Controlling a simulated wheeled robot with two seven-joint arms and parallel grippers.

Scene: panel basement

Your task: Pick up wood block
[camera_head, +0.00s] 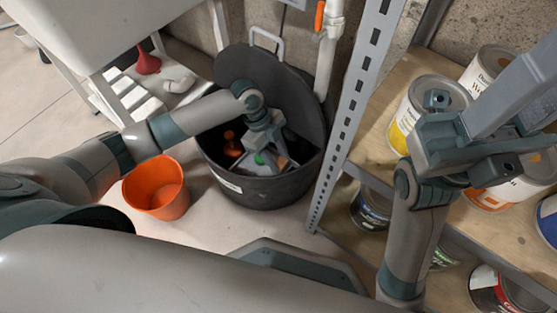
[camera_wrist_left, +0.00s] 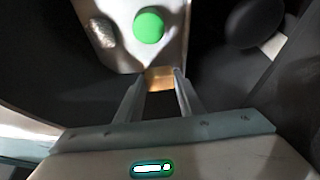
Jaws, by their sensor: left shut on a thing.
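My left gripper (camera_head: 268,152) reaches down into a black bin (camera_head: 265,188) with its lid leaning open. In the left wrist view its two fingers (camera_wrist_left: 160,82) are shut on a small tan wood block (camera_wrist_left: 160,76), of which only a short stretch shows between the fingertips. A light grey piece with a round green spot (camera_wrist_left: 149,27) is right beyond the block. In the head view I cannot clearly make out the block. My right arm (camera_head: 408,235) is folded up in front of the shelf; its fingers are not clear.
An orange bucket (camera_head: 155,190) stands left of the bin. An orange item (camera_head: 232,146) lies inside the bin. A metal shelf upright (camera_head: 350,110) rises right of it, with several paint cans, one yellow-labelled (camera_head: 405,125). A white basin (camera_head: 95,30) is at upper left.

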